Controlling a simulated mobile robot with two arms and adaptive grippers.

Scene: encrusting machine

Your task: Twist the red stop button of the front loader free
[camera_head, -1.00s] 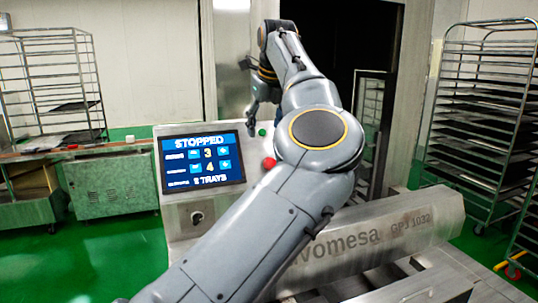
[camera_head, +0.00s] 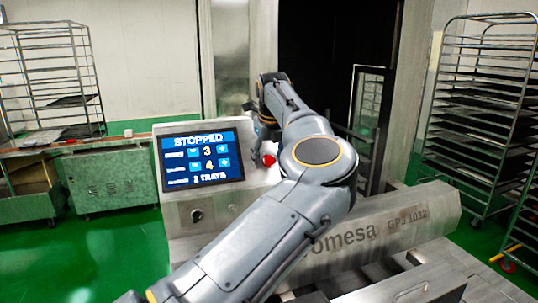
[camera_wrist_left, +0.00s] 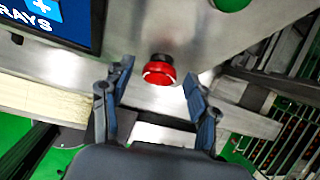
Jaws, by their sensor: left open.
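The red stop button (camera_head: 268,160) sticks out of the metal control panel (camera_head: 235,190), right of the screen. In the left wrist view the red button (camera_wrist_left: 159,72) stands between the fingertips of my left gripper (camera_wrist_left: 156,78), a little beyond them. The gripper is open, one finger on each side, with no clear contact on the button. In the head view my left gripper (camera_head: 259,135) is small and partly hidden by my own wrist, close above the button. My right gripper is not in view.
The screen (camera_head: 202,158) reads STOPPED. A green button (camera_wrist_left: 230,4) sits at the top edge of the left wrist view. A black knob (camera_head: 196,215) is below the screen. The machine's metal body (camera_head: 400,220) extends right. Tray racks (camera_head: 490,110) stand at the right.

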